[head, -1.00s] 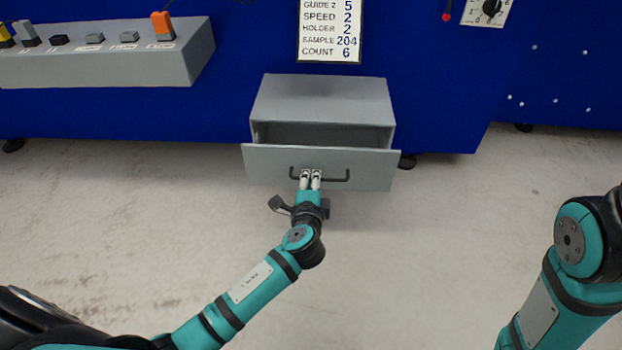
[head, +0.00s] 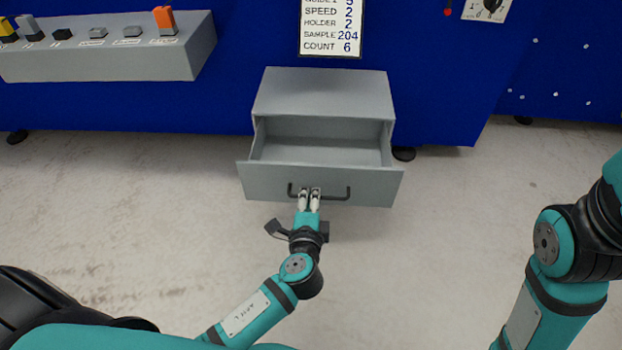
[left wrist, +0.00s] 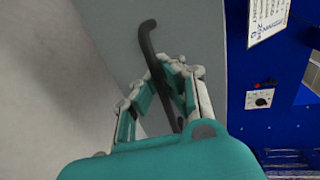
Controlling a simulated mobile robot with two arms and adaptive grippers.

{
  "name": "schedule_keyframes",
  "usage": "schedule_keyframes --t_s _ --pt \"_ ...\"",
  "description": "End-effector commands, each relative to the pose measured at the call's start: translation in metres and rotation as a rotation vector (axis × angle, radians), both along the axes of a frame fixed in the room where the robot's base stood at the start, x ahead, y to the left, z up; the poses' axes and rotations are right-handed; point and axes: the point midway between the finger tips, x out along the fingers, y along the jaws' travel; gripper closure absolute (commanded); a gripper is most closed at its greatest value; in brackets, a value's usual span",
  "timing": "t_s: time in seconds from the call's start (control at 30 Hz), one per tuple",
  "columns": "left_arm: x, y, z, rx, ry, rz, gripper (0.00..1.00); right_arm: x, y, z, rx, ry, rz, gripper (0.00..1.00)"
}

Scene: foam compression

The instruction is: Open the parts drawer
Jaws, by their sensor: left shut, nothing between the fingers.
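The grey parts drawer (head: 262,184) stands partly out of its grey cabinet (head: 325,90), and its empty-looking inside shows from above. A dark bar handle (head: 338,198) crosses the drawer front. My left gripper (head: 309,191) is at the middle of the handle with its fingers shut. In the left wrist view the handle (left wrist: 149,42) runs past the fingertips (left wrist: 165,80); the exact contact is partly hidden. My right arm shows at the right edge of the head view, but its gripper is out of view.
A blue machine (head: 240,40) stands behind the cabinet. A grey control box (head: 110,60) with several switches is at upper left. A sign (head: 331,30) hangs above the cabinet, and a dial plate (head: 486,9) is at upper right. The pale floor (head: 430,250) around the drawer is clear.

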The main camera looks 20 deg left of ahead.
Motion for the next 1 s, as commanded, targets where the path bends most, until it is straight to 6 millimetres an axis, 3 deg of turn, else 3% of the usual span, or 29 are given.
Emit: schedule_keyframes --t_s 0.27,0.53,0.83,1.0 --pt "-0.002 0.000 -0.003 -0.002 0.004 0.000 1.00 0.000 0.000 -0.001 0.000 0.001 0.001 0.60" --pt "-0.001 0.000 -0.002 -0.001 0.002 0.000 0.68 0.000 0.000 -0.001 0.000 0.001 0.001 0.60" --pt "-0.003 -0.001 0.000 0.000 0.000 -0.001 0.68 0.000 0.000 0.000 0.000 0.001 0.001 0.60" --pt "-0.022 -0.007 0.003 -0.003 0.001 -0.003 0.68 0.000 0.000 0.000 0.000 0.001 0.001 0.60"
